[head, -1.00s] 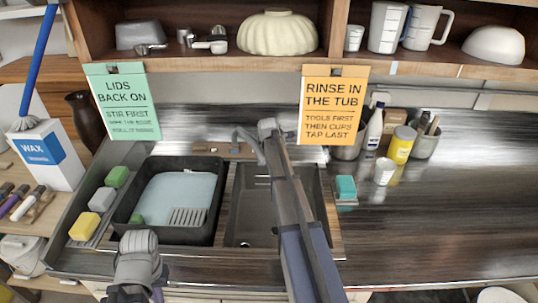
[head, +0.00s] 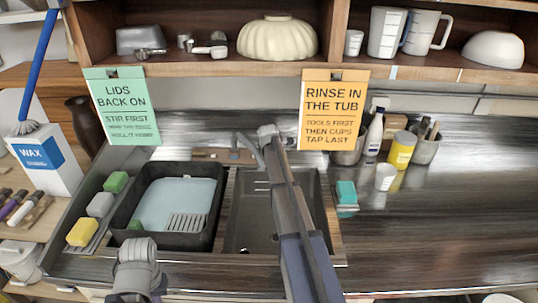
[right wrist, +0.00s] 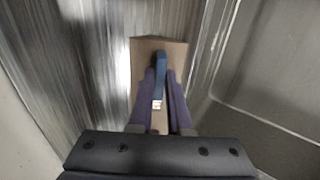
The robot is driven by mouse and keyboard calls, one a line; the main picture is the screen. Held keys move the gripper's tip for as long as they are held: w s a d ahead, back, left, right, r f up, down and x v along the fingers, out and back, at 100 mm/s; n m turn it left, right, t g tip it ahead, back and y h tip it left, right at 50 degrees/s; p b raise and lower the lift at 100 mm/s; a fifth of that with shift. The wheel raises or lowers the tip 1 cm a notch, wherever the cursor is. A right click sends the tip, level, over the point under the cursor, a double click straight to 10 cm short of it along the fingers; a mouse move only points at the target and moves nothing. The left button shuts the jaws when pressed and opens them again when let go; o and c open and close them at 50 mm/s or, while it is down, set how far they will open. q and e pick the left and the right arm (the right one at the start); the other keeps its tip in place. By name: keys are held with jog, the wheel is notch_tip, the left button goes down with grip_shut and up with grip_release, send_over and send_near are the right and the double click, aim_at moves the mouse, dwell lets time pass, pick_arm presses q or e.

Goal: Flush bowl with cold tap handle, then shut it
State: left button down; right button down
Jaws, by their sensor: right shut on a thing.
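The sink bowl (head: 248,215) is a dark grey rectangular basin right of the black tub. A grey curved spout (head: 250,148) stands at its back edge. My right arm reaches across the bowl, and my right gripper (head: 268,134) is at the back beside the spout. In the right wrist view my right gripper (right wrist: 161,98) has its purple fingers shut on the blue tap handle (right wrist: 161,68), in front of a brown plate (right wrist: 144,56). Short pale lines show in the bowl; I cannot tell whether water runs. Only a grey joint of my left arm shows; its gripper is out of view.
A black tub (head: 120,215) with pale liquid and a slotted grid stands left of the bowl. Sponges (head: 81,232) line its left side. The right counter front is clear.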

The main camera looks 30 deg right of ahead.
dwell(0.4)
jog(key=n, duration=0.3)
jog(key=shift+n, duration=0.4)
jog(key=n, duration=0.3)
jog(key=shift+n, duration=0.3)
jog(key=n, duration=0.3)
jog(key=shift+n, duration=2.3)
jog(key=c, duration=0.9)
grip_release()
jog(key=shift+o, duration=0.2)
jog(key=shift+r, duration=0.15)
